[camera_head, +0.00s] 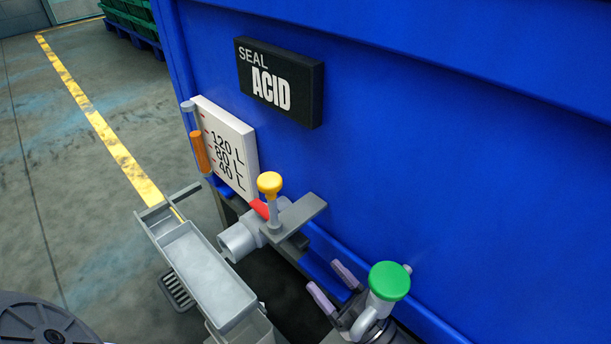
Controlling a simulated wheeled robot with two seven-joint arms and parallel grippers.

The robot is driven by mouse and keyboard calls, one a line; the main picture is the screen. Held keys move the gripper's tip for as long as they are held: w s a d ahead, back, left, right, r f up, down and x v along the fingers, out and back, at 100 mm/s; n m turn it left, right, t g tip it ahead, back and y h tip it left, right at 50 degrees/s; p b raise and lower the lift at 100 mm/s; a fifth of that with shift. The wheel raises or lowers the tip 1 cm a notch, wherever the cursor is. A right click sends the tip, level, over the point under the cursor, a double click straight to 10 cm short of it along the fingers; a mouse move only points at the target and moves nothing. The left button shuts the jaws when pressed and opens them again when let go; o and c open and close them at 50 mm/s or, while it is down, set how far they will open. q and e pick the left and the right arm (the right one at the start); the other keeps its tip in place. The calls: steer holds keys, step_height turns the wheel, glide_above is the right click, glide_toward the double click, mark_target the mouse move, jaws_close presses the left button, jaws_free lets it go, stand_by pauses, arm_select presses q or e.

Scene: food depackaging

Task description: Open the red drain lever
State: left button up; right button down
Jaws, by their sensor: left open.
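The red lever (260,208) shows as a small red piece on the grey drain valve (240,240), at the lower part of the blue tank. It is partly hidden behind the stem of a yellow knob (269,183). My left gripper (334,287) is below and to the right of the lever, with two pale purple fingers spread apart. Nothing shows between the fingers, and they are apart from the lever. My right gripper is not in view.
A green-capped grey fitting (389,281) is close beside my left gripper. A grey bracket (305,212) juts beside the valve. A grey trough (205,275) lies below the outlet. The blue tank wall (420,170) fills the right; open floor (70,200) is left.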

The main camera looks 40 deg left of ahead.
arm_select(q)
steer(key=x, duration=1)
steer(key=shift+f, duration=0.1)
jaws_close()
stand_by(1.1)
